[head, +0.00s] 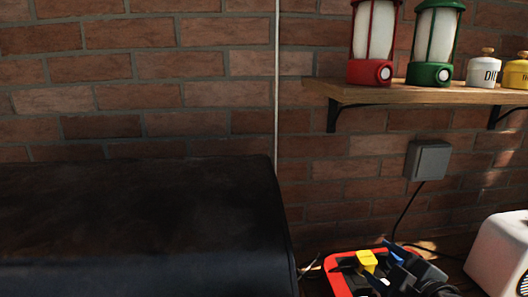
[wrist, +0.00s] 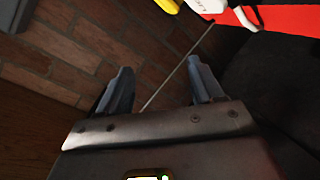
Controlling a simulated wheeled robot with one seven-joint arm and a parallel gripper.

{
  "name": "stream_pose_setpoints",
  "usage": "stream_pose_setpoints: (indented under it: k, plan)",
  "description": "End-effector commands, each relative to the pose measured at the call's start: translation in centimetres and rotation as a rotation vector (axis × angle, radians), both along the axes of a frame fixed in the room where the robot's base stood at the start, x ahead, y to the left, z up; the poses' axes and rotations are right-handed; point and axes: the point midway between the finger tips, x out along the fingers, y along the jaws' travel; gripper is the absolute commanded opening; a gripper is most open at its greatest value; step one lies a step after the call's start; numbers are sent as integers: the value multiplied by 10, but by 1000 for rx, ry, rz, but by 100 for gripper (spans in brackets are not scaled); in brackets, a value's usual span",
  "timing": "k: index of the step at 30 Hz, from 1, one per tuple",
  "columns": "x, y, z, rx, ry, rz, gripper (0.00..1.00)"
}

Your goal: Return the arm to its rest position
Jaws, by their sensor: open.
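My gripper (wrist: 162,78) shows in the wrist view with its two blue-grey fingers wide apart. Nothing is between them, and the brick wall (wrist: 80,45) and a thin pale line show beyond the gap.
A wooden shelf (head: 420,94) carries a red lantern (head: 374,35), a green lantern (head: 435,35) and white (head: 484,71) and yellow (head: 515,75) jars. Below are a grey wall box (head: 428,160), a red tray (head: 338,284) of dark and yellow items, and a white appliance (head: 495,255). A large black object (head: 140,220) fills the lower left.

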Motion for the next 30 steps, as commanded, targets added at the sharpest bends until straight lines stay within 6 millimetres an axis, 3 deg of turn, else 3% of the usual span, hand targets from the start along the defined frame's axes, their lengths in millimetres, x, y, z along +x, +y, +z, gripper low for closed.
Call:
stream_pose_setpoints:
  k: [1, 6, 15, 22, 30]
  plan:
    - [-14, 16, -10, 73, 1, -26, 66]
    - [-63, 48, -34, 296, 4, -143, 66]
    - [-177, 76, -70, 589, 29, -333, 66]
    - [-274, 74, -77, 724, 42, -437, 66]
    - [-378, 53, -54, 809, 49, -468, 66]
